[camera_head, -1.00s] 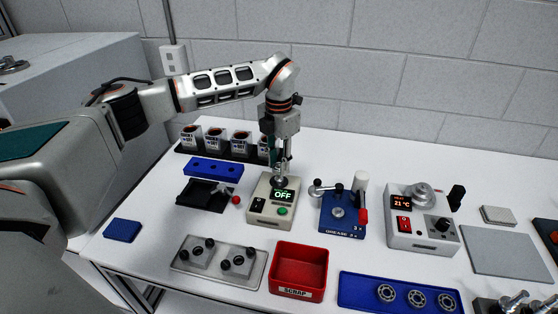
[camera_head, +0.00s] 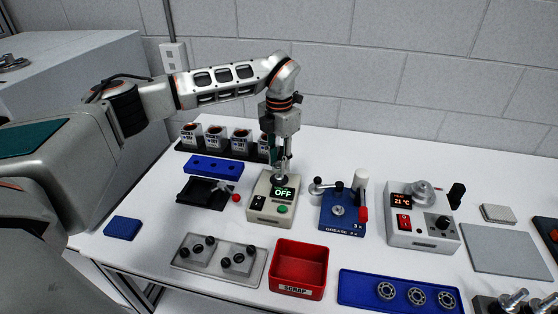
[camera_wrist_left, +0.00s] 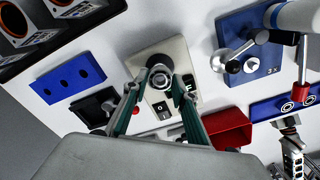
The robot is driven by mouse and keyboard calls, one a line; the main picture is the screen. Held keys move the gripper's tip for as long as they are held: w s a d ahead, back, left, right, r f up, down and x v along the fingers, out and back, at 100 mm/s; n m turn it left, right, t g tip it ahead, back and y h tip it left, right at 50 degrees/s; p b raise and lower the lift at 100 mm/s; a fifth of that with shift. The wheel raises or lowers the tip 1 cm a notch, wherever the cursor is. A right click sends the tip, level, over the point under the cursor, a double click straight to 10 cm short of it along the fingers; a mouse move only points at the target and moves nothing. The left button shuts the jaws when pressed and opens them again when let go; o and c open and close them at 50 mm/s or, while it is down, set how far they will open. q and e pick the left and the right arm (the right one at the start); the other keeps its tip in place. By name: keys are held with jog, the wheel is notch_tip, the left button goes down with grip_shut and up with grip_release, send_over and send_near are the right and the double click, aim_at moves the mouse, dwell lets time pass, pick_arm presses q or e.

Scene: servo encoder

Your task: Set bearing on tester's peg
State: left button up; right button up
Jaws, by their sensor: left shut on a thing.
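My left gripper (camera_head: 281,176) points down over the tester's back part, just behind the display. In the left wrist view its two fingers (camera_wrist_left: 160,84) are shut on a small ring-shaped metal bearing (camera_wrist_left: 162,76), above a round dark part of the tester. The peg is hidden under the bearing and fingers, and I cannot tell whether the bearing touches it.
A blue grease press (camera_head: 342,222) with levers stands right of the tester. A red scrap bin (camera_head: 299,291) is in front, and a blue tray (camera_head: 352,291) holds several bearings. A black stand (camera_head: 190,197) and blue block (camera_head: 213,168) lie to the left.

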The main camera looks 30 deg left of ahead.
pick_arm(q)
jog(key=shift+f, duration=0.15)
jog(key=shift+f, duration=0.45)
jog(key=shift+f, duration=0.3)
jog(key=shift+f, duration=0.4)
jog(key=o, duration=1.5)
jog(key=shift+r, duration=2.9)
